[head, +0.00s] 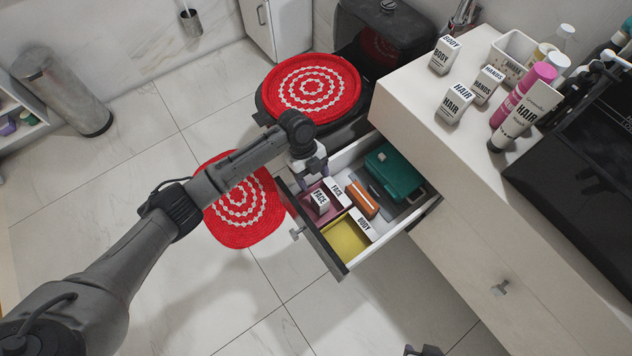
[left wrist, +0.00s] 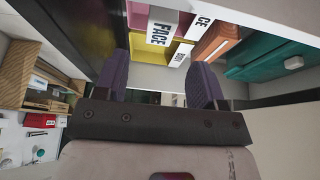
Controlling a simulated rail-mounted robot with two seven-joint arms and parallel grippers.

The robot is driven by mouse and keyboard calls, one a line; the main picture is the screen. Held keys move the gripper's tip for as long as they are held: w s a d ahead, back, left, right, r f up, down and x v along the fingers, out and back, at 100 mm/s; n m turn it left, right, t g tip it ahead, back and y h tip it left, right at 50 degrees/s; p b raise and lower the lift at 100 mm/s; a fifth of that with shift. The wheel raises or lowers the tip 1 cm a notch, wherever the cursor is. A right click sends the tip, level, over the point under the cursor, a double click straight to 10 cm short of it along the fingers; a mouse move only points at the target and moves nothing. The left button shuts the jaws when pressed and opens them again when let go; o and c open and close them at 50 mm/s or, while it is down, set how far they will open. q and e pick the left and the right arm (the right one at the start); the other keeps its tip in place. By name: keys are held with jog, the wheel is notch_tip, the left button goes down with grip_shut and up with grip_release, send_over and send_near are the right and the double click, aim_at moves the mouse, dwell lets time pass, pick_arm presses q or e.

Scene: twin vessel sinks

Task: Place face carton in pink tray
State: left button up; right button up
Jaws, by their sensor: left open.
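Two white FACE cartons stand side by side in the open drawer: one (head: 320,203) at the pink tray (head: 311,191) and one (head: 337,194) at its right. In the left wrist view the nearer FACE carton (left wrist: 161,29) stands against the pink tray (left wrist: 138,15), and the other carton (left wrist: 200,25) is partly cut off. I cannot tell whether the second one stands fully inside the tray. My left gripper (head: 314,176) is open and empty, just above and behind the cartons. Its fingers also show in the left wrist view (left wrist: 160,82).
The drawer also holds a yellow tray (head: 343,238), a BODY carton (head: 362,225), an orange box (head: 362,199) and a teal box (head: 394,173). Drawer walls surround them. Bottles and cartons crowd the counter (head: 420,100). A dark piece at the bottom edge may be my right gripper.

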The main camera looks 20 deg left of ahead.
pick_arm(q)
jog(key=shift+w+a+r, duration=0.15)
jog(key=shift+a+r, duration=0.1)
jog(key=shift+r, duration=0.35)
